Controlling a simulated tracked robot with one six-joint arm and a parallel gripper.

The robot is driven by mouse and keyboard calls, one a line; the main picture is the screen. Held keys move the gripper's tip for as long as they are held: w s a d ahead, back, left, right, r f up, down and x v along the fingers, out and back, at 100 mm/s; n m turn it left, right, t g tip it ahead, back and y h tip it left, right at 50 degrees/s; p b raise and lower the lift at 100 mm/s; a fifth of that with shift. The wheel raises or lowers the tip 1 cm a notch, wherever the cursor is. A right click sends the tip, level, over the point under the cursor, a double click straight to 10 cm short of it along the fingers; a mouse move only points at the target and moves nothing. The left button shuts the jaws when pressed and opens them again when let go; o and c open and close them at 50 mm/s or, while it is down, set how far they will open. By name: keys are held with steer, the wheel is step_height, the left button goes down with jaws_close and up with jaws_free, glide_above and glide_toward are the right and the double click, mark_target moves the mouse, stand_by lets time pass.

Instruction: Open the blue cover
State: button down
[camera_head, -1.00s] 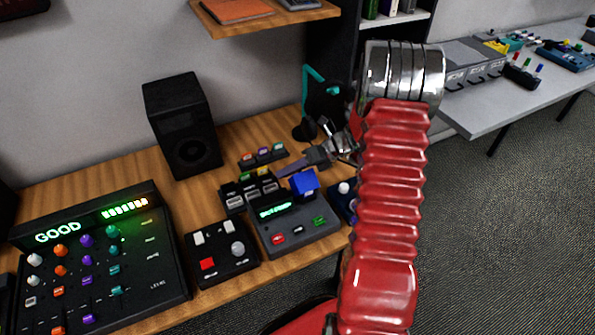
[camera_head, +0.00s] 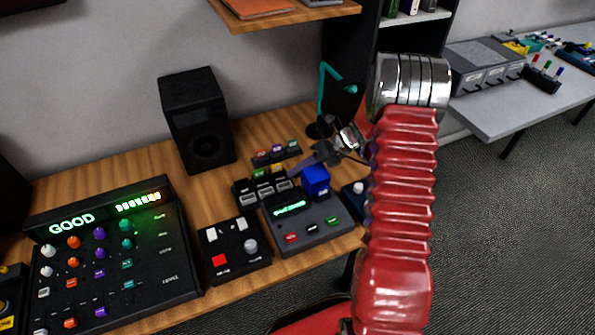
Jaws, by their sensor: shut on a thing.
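The blue cover (camera_head: 316,181) is a small bright blue box-like piece at the back right of a dark grey console with a green lit display (camera_head: 289,208). It looks raised and tall, but how far it is turned is too small to tell. My gripper (camera_head: 318,157) reaches in from the right, just behind and above the cover. It is shut, apparently on the blue cover's upper edge; the contact is small and partly hidden. My red sleeved arm hides what lies right of the console.
A black box with a red button (camera_head: 221,261) and a mixer panel reading GOOD (camera_head: 110,250) stand to the left. Small switch blocks (camera_head: 276,153) and a teal-armed stand (camera_head: 321,100) are behind. A black speaker (camera_head: 197,120) stands at the back.

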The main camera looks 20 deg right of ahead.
steer(key=shift+s+d+f, duration=0.1)
steer(key=shift+s+f, duration=0.3)
steer(key=c, duration=1.7)
jaws_free()
steer(key=shift+w+r, duration=0.15)
steer(key=shift+r, duration=0.15)
steer(key=v, duration=1.3)
steer(key=shift+d+r, duration=0.15)
steer(key=shift+d, duration=0.05)
steer(key=shift+c, duration=0.2)
